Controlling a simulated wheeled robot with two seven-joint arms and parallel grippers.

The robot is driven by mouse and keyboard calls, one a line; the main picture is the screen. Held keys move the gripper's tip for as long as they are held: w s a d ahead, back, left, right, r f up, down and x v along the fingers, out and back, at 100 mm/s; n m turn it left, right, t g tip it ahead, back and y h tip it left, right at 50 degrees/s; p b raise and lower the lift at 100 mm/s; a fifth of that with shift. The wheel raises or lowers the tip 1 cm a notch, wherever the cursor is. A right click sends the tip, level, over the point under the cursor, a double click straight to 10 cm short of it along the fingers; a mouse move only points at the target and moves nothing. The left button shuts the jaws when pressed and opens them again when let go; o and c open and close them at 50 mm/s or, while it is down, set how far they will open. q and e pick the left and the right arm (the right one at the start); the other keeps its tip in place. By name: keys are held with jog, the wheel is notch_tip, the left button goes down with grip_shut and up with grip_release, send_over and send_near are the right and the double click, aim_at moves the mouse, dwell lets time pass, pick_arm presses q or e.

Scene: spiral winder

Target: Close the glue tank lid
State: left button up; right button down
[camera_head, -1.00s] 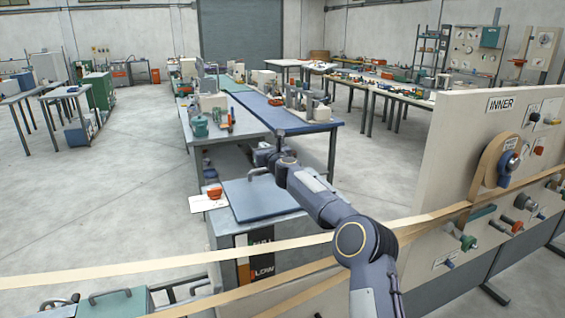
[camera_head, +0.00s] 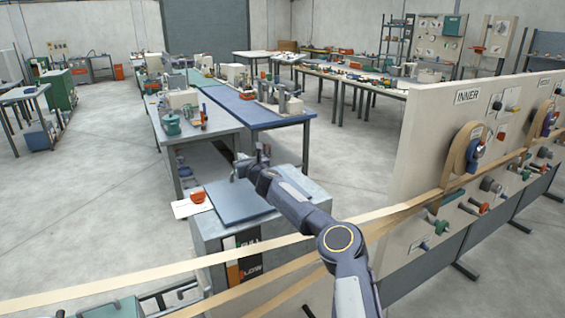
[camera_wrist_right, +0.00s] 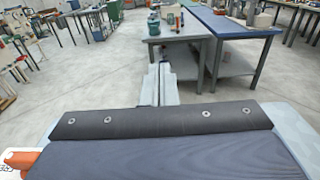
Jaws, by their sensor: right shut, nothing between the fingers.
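The glue tank (camera_head: 222,232) is a grey cabinet with a partly hidden label ending in "LOW". Its blue lid (camera_head: 235,204) lies roughly flat over the top; whether it is fully seated I cannot tell. In the right wrist view the lid (camera_wrist_right: 165,158) fills the bottom, with a dark screwed strip along its far edge. My right gripper (camera_head: 258,158) is shut and empty over the lid's far edge. In the right wrist view its pale fingers (camera_wrist_right: 158,84) show just beyond the strip, their lower part hidden. My left gripper is out of view.
An orange object (camera_head: 197,196) lies on a white sheet left of the tank. Tan web strips (camera_head: 150,275) cross in front of it. A panel marked INNER (camera_head: 440,150) stands at the right. A workbench (camera_head: 205,128) stands behind the tank; open floor lies left.

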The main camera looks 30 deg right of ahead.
jog(key=shift+w+f+g+p, duration=0.4)
jog(key=shift+f+p, duration=0.2)
jog(key=shift+p, duration=0.35)
jog(key=shift+w+f+p, duration=0.1)
jog(key=shift+f+p, duration=0.35)
jog(key=shift+f, duration=0.15)
jog(key=shift+g, duration=0.3)
